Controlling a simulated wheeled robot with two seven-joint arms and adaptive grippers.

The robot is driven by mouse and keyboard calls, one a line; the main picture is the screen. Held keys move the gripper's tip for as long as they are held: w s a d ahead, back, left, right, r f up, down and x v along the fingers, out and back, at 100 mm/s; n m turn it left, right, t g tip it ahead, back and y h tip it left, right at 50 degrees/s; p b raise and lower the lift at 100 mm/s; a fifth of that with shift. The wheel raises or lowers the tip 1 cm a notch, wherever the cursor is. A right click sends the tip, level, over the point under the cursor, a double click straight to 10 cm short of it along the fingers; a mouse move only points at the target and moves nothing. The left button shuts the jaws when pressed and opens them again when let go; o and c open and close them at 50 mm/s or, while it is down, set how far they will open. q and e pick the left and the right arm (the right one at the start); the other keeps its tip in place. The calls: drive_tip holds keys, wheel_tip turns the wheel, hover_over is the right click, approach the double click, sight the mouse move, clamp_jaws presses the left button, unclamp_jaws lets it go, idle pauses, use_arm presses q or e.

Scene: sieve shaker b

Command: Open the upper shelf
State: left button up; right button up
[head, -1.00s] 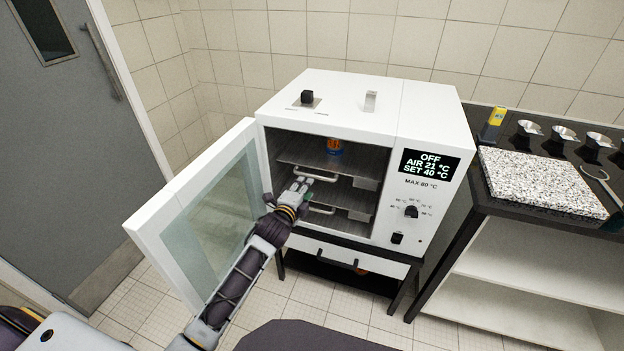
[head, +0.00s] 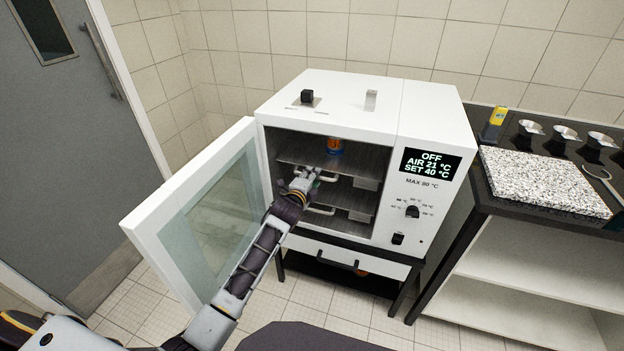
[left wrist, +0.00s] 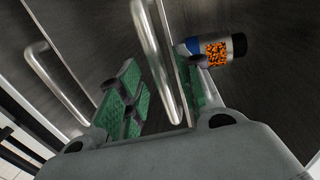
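The white oven's (head: 430,110) door (head: 150,215) stands open to the left. Inside, the upper shelf (head: 290,158) is a grey plate with a metal bar handle, which shows in the left wrist view (left wrist: 152,50). My left gripper (head: 303,180) is at the front of this shelf. In the left wrist view my left gripper (left wrist: 160,95) is open, with green finger pads on either side of the upper handle. Contact is not clear. A lower shelf with its own handle (head: 321,210) is below. My right gripper is not in view.
An orange and blue bottle (head: 334,146) stands on the upper shelf, also seen in the left wrist view (left wrist: 217,50). A dark bench (head: 535,160) with a speckled slab (head: 545,180) stands to the right. A drawer (head: 345,260) is under the oven.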

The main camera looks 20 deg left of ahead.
use_arm(q)
drive_tip(key=shift+w, duration=0.2)
clamp_jaws()
idle(0.3)
